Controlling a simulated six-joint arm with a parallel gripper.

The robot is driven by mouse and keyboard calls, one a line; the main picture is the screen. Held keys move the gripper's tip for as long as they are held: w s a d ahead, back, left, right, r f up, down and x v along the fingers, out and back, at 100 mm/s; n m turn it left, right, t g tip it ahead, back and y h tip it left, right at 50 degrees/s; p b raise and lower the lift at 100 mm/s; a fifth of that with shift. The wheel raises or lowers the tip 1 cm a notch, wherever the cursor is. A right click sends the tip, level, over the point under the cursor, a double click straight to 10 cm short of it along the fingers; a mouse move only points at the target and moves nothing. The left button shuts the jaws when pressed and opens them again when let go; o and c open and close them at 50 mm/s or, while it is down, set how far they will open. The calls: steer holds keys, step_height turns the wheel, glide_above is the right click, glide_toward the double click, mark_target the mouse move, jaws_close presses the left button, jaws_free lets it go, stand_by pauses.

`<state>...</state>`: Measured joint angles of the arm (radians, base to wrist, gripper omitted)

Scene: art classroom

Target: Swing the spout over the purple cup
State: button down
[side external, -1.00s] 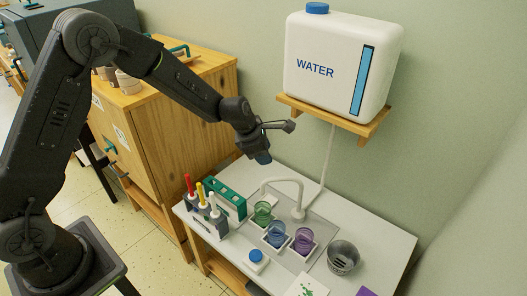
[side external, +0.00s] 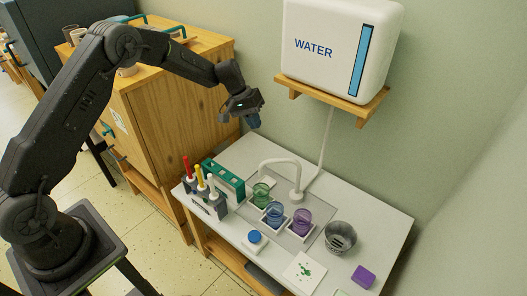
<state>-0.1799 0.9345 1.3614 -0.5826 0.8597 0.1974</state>
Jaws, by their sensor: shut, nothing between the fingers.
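The white curved spout (side external: 279,162) rises from its base at the back of the sink and its free end hangs over the green cup (side external: 261,195). The blue cup (side external: 273,215) stands in front of the green one, to its right. The purple cup (side external: 301,222) stands to the right of the blue one, away from the spout's end. All three cups look upright. My gripper (side external: 254,122) is in the air above and to the left of the spout, clear of it and the cups. It is shut and empty, with bluish fingertips pointing down.
A marker rack (side external: 206,198) and a green-topped holder (side external: 224,180) stand left of the cups. A metal bin (side external: 341,238) stands right. The water tank (side external: 342,50) sits on a wall shelf (side external: 331,96). A blue-topped button (side external: 254,238) and purple block (side external: 363,277) lie in front.

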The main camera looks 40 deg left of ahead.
steer(key=w+a+m+g+h, duration=0.15)
steer(key=a+m, duration=0.35)
steer(key=m, duration=0.7)
steer(key=s+d+f, duration=0.2)
steer(key=d+f, duration=0.7)
steer(key=shift+s+d+f+h, duration=0.15)
steer(key=shift+f+h, duration=0.15)
steer(key=shift+h, duration=0.05)
steer(key=shift+s+t, duration=0.1)
steer(key=shift+t, duration=0.15)
